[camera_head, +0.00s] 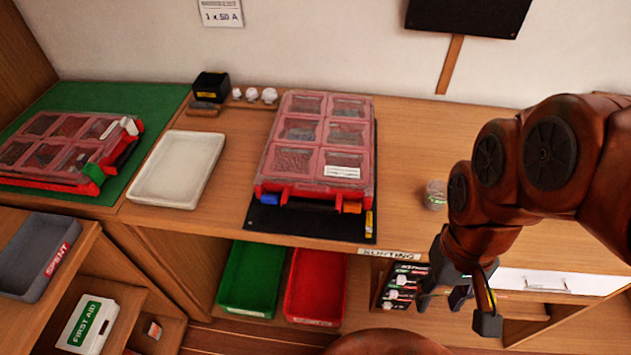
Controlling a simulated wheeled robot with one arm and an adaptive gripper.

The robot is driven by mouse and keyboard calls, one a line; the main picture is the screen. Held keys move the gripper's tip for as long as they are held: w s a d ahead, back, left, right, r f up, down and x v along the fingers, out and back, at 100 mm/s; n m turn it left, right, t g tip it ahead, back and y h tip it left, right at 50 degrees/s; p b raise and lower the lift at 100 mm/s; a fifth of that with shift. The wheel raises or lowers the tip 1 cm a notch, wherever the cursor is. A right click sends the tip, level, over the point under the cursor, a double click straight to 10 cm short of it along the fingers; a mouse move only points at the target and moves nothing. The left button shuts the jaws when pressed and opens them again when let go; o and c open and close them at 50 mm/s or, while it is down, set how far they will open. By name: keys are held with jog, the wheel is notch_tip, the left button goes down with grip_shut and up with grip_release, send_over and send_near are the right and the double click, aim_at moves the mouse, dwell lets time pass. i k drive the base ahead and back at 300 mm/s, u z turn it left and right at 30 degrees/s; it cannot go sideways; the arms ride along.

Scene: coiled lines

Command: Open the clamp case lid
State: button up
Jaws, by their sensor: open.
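A red organiser case (312,150) with a clear compartmented lid lies on a black mat on the wooden bench. Its lid looks shut, with a blue latch (270,199) and an orange latch (351,208) at the front edge. A second red case (62,148) with a clear lid and a green latch (94,173) lies at the left; its lid also looks shut. I cannot tell from labels which is the clamp case. My gripper (457,311) is open and empty, pointing down at the lower right, in front of the bench and apart from both cases.
A white tray (178,168) lies between the cases, the left one on a green mat (103,99). A small clear jar (434,195) stands right of the middle case. Green (250,278) and red (316,284) bins sit below the bench edge. Bench right of the jar is partly behind my arm.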

aim_at(316, 167)
jog(key=k, duration=0.75)
jog(key=u, duration=1.25)
jog(key=i, duration=0.5)
jog(key=z, duration=0.1)
